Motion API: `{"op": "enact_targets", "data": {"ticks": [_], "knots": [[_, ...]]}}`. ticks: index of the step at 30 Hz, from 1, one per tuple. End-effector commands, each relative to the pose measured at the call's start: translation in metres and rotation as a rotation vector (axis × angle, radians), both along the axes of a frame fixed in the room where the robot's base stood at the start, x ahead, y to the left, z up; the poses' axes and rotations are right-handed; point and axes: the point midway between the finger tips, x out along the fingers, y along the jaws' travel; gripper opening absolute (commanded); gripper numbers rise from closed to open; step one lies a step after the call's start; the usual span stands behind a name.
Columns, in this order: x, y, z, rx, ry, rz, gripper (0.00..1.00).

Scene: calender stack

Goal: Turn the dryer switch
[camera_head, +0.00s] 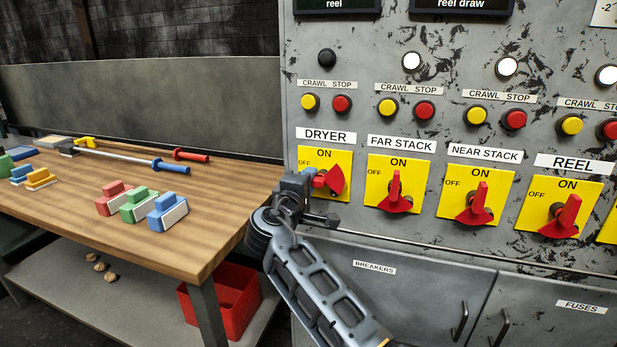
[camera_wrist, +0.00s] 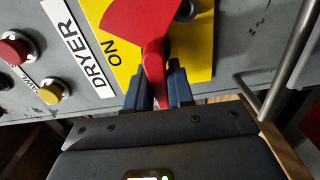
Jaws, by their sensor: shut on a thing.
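The dryer switch (camera_head: 336,179) is a red handle with a fan-shaped base on a yellow plate (camera_head: 342,158) under the DRYER label (camera_head: 325,135). Its handle points left, toward the OFF side, with the fan to the right. My gripper (camera_head: 308,183) is at the handle from the left and covers part of it. In the wrist view, my gripper's two dark fingers (camera_wrist: 156,92) are shut on the narrow end of the red switch (camera_wrist: 152,62), one on each side. The ON mark shows on the plate in both views.
Beside it are the FAR STACK switch (camera_head: 396,195), NEAR STACK switch (camera_head: 477,206) and REEL switch (camera_head: 557,217), handles up. Yellow and red buttons sit above. A metal rail (camera_head: 440,249) runs below. A wooden bench (camera_head: 200,235) with tools and coloured blocks stands left.

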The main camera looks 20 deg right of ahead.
Motion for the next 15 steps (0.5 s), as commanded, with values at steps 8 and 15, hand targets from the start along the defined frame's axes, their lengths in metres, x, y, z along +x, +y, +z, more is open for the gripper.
{"op": "enact_targets", "data": {"ticks": [8, 15], "knots": [[-0.0002, 0.0012, -0.0024, -0.029, 0.022, 0.003, 0.0], [-0.0002, 0.0014, -0.0028, -0.029, 0.023, 0.002, 0.0]]}}
